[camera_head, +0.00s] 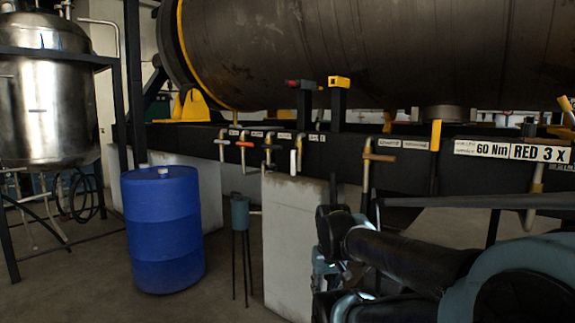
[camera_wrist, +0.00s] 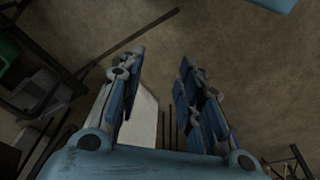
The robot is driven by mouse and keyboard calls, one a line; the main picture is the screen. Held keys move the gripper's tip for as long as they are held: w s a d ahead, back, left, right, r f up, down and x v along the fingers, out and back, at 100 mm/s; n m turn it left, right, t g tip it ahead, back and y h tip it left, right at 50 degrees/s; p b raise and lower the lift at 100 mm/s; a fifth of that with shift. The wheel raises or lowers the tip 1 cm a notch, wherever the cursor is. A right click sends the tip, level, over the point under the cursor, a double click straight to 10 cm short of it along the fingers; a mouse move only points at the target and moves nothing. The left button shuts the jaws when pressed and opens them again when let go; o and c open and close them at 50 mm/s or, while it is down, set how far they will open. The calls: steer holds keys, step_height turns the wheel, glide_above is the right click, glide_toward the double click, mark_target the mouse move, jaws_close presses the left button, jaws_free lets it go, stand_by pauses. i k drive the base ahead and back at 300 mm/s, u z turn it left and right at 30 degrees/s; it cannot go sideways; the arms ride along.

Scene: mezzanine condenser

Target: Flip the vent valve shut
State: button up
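Several small valves with coloured handles hang along the dark beam under the big tank in the head view. No valve shows between the fingers. In the head view my arm is folded low at the right, apart from the handles.
A blue drum (camera_head: 161,230) stands at the left, near a steel tank (camera_head: 45,105). A pale concrete block (camera_head: 290,240) stands below the beam. A thin-legged stand (camera_head: 240,215) is beside it.

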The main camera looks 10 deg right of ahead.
mark_target(293, 149)
steer(key=k, duration=0.65)
steer(key=u, duration=0.65)
steer(key=i, duration=1.75)
steer(key=z, duration=0.4)
